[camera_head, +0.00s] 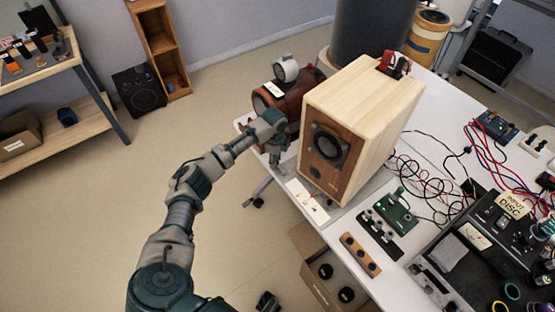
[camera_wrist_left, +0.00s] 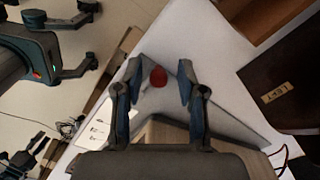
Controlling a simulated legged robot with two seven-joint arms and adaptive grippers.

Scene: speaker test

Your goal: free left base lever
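A light wooden speaker (camera_head: 365,110) with a brown front and dark round cone stands on the white table. My left gripper (camera_head: 275,145) is beside its left side, low near the tabletop; its fingertips are hard to make out there. In the left wrist view my left gripper (camera_wrist_left: 160,72) is open, its two fingers apart. A red rounded knob (camera_wrist_left: 158,78) shows between them, possibly the lever's end; the rest of a lever is not clear. I cannot tell whether the fingers touch it. My right gripper (camera_wrist_left: 95,34) shows at the upper left of the wrist view, open and empty.
A red-brown tank (camera_head: 300,92) with a gauge (camera_head: 286,68) stands behind my left gripper. A red clamp-like piece (camera_head: 394,65) sits on the speaker. Cables (camera_head: 420,175), a green board (camera_head: 395,213) and instruments crowd the right. A cardboard box (camera_head: 310,278) is below the table edge.

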